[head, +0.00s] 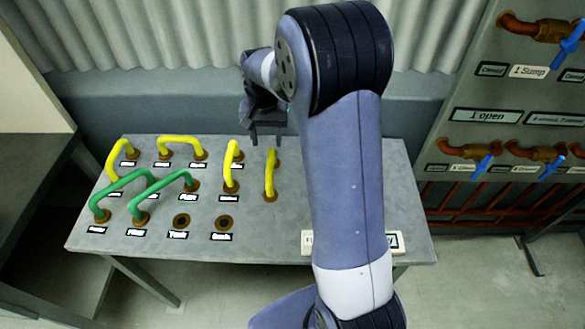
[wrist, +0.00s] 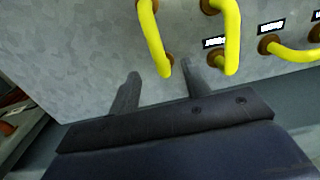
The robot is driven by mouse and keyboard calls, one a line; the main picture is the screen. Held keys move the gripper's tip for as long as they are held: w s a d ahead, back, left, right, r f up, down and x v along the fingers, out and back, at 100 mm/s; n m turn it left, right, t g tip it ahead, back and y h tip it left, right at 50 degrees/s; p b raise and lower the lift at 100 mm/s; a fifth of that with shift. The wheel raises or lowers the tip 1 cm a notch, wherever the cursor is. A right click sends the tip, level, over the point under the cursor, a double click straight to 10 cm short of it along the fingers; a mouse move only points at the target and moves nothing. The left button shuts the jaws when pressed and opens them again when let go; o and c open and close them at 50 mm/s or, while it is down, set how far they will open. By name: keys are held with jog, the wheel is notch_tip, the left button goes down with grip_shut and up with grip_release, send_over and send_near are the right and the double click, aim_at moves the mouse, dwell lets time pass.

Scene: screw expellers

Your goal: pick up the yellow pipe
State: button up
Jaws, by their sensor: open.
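Several yellow pipes stand bent into sockets on a grey table; the task does not say which one. The rightmost yellow pipe (head: 270,175) has bare table to its right. Left of it are another yellow pipe (head: 231,165), one along the back (head: 180,139) and one at the far left (head: 116,158). My gripper (head: 266,138) is open and empty, above the back end of the rightmost pipe. In the wrist view, that pipe (wrist: 153,38) reaches between the fingertips of my gripper (wrist: 160,82). I cannot tell the height gap.
Two green pipes (head: 125,190) (head: 160,195) stand at the front left, beside two empty sockets (head: 181,221) (head: 223,222). The second yellow pipe (wrist: 231,38) is close to the right finger in the wrist view. A panel with blue valves (head: 483,165) stands at the right.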

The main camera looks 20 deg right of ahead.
aim_at(270, 161)
jog(key=shift+d+f, duration=0.1)
jog(key=shift+f, duration=0.25)
notch_tip(270, 161, down, 4)
jog(key=shift+r, duration=0.1)
jog(key=f, duration=0.1)
jog(key=f+p, duration=0.1)
jog(key=f, duration=0.3)
jog(key=shift+s+f+p, duration=0.25)
jog(key=shift+s+p, duration=0.1)
jog(key=shift+f, duration=0.45)
jog(key=shift+f+b, duration=0.25)
jog(key=shift+b, duration=0.05)
jog(key=shift+c, duration=0.5)
grip_shut()
